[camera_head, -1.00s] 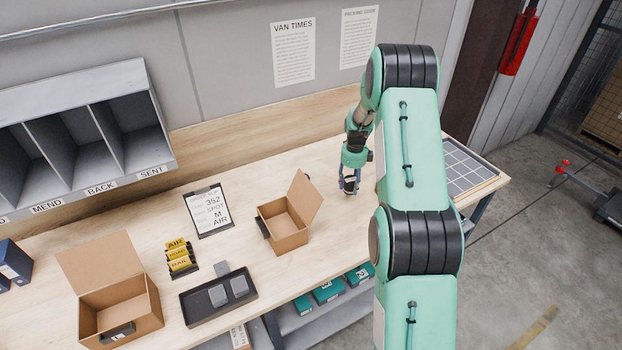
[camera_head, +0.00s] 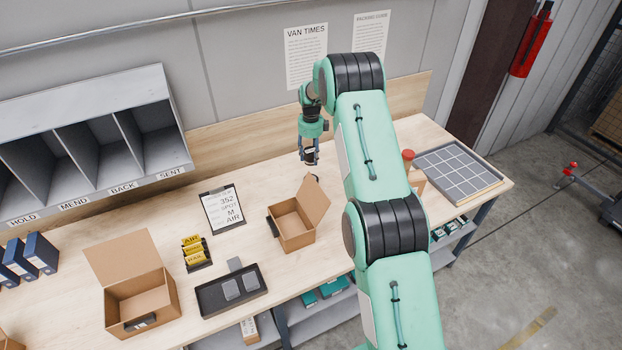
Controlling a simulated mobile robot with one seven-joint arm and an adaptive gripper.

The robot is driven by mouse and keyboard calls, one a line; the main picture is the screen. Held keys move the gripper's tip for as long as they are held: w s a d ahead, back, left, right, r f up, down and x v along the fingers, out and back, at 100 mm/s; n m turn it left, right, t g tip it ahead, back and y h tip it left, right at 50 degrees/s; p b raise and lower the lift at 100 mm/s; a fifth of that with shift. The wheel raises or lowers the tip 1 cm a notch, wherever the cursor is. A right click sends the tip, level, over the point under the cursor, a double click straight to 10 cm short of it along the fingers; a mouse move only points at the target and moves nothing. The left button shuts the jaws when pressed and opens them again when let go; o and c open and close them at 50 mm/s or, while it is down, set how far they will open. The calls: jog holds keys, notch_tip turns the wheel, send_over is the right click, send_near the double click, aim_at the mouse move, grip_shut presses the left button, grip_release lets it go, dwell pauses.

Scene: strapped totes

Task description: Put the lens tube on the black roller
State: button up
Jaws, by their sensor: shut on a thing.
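My gripper (camera_head: 310,163) points down above the back of the bench, behind the small open carton. It is shut on a small dark piece with a pale band, the lens tube (camera_head: 310,156), which shows between the fingers. A small dark object (camera_head: 316,178), which looks like the black roller, sits on the bench just below the fingertips, partly hidden by the carton's raised flap. The tube appears to be held above it; whether they touch is too small to tell.
The small carton (camera_head: 293,228) stands in front of my gripper. A larger carton (camera_head: 140,300), black tray (camera_head: 230,290), yellow card stand (camera_head: 195,252) and clipboard (camera_head: 223,208) are to the left. A red-topped object (camera_head: 408,156) and gridded tray (camera_head: 460,170) are at right. The wall is close behind.

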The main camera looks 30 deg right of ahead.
aim_at(311, 165)
jog(key=shift+f+p, duration=0.5)
jog(key=shift+f, duration=2.6)
jog(key=shift+f+p, duration=0.35)
jog(key=shift+f, duration=1.55)
jog(key=shift+f, duration=0.15)
jog(key=o, duration=1.4)
jog(key=shift+r+b, duration=1.05)
jog(key=shift+r, duration=5.1)
